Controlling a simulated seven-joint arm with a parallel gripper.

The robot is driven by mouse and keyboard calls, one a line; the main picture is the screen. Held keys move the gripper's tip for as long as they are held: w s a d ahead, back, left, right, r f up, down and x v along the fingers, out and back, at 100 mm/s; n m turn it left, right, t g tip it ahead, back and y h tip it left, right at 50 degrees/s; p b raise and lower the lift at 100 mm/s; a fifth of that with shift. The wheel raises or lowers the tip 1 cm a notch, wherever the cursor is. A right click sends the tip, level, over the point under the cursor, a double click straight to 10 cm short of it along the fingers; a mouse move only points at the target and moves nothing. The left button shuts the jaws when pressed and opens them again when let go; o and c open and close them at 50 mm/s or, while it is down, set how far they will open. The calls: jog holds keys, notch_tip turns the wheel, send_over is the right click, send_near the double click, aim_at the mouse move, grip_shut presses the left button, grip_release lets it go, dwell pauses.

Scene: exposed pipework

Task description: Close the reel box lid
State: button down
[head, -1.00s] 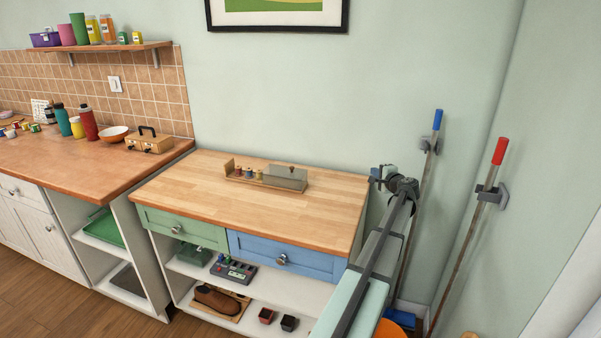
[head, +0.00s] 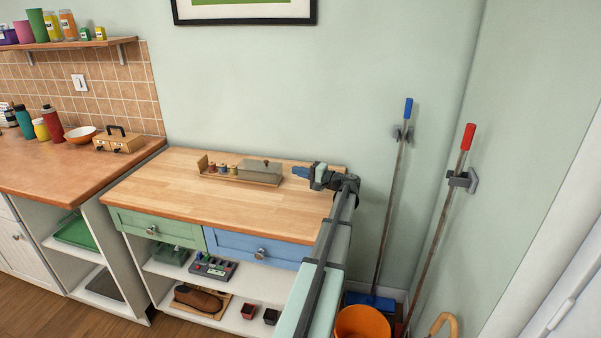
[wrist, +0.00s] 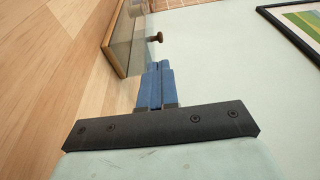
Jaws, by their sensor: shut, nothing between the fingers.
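The reel box (head: 203,165) is a low wooden tray on the wooden worktop. Its left part is uncovered, with small spools (head: 222,169) showing. Its grey translucent lid (head: 259,172) covers the right part and has a small dark knob (head: 266,161) on top. My gripper (head: 298,171) is just right of the lid's right end, apart from it, with its blue fingers shut and empty. The spools are out of sight there.
The worktop (head: 170,195) is clear in front of the box. The wall stands close behind it. Green (head: 155,229) and blue (head: 258,248) drawers are below. A broom, a red-topped pole and an orange bucket (head: 362,323) stand at the right.

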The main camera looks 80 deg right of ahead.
aim_at(234, 167)
jog(key=x, duration=1)
jog(key=shift+w+d, duration=0.1)
jog(key=shift+w, duration=0.25)
jog(key=w, duration=1.7)
jog(key=shift+w, duration=0.35)
jog(key=v, duration=1.4)
